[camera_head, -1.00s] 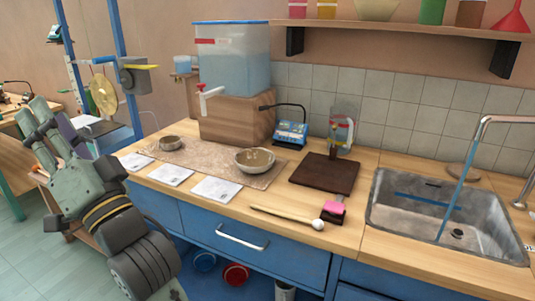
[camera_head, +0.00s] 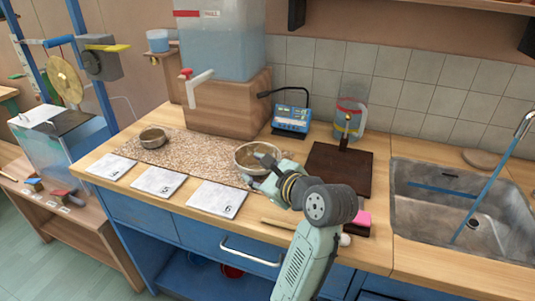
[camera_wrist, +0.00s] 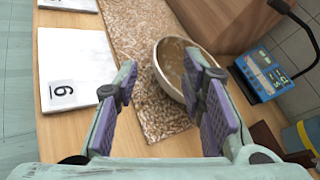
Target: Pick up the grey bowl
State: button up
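A round, light grey bowl (camera_head: 243,160) with a brownish inside stands on the speckled mat in the head view. My gripper (camera_head: 262,172) is at its near right side and hides part of it. In the wrist view, my gripper (camera_wrist: 168,88) is open with its purple pads apart. The bowl (camera_wrist: 160,62) lies beyond the fingertips, towards the right finger, which covers part of its rim. Nothing is held between the pads. Whether a finger touches the bowl cannot be told. A smaller, darker grey-brown bowl (camera_head: 153,138) stands at the mat's left end.
Numbered white cards (camera_head: 218,198) lie along the mat's front. A wooden block (camera_head: 225,112) under a water tank and a blue device (camera_head: 291,120) stand behind. A dark board (camera_head: 340,168) and a sink (camera_head: 445,205) are to the right.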

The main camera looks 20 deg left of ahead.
aim_at(237, 162)
jog(key=shift+w+d+f+m, duration=0.15)
jog(key=shift+d+f+m, duration=0.1)
jog(key=shift+f+m, duration=0.05)
jog(key=shift+w+a+f, duration=0.15)
jog(key=shift+w+a, duration=0.05)
jog(key=p+x, duration=0.2)
jog(key=x, duration=0.8)
jog(key=shift+f, duration=0.2)
jog(key=shift+c, duration=0.2)
jog(key=shift+s, duration=0.1)
grip_shut()
